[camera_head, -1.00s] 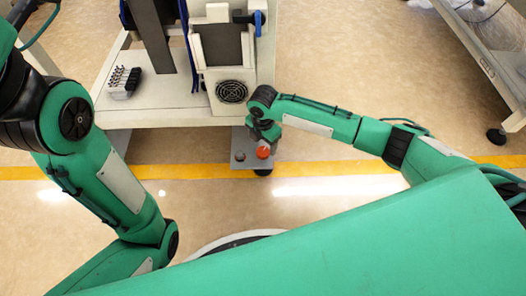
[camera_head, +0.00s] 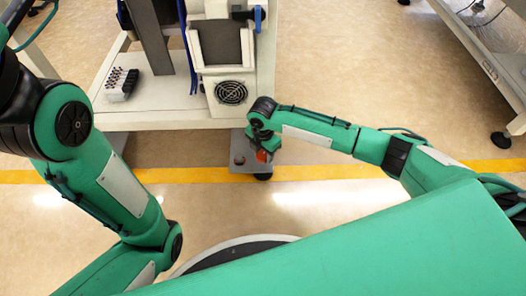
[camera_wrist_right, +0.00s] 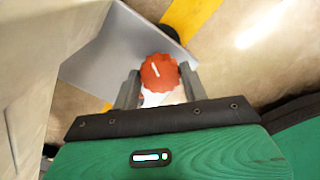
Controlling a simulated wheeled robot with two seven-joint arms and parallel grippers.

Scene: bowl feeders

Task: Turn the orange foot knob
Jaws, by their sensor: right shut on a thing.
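The orange foot knob (camera_wrist_right: 160,72) is round with a ridged rim and a white mark on its face. It sits between the two fingers of my right gripper (camera_wrist_right: 160,88), which is shut on it in the right wrist view. In the head view the knob (camera_head: 262,156) shows in part below my right gripper (camera_head: 264,148), over the grey foot plate (camera_head: 243,168) at the machine's base. My left arm (camera_head: 110,180) comes in from the left; its gripper is out of the picture.
The white machine (camera_head: 230,75) with a round fan grille stands just behind the foot plate. A rack of small black-topped items (camera_head: 122,83) is on its lower shelf. A black caster (camera_head: 501,140) of another table is at the right. The floor between is clear.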

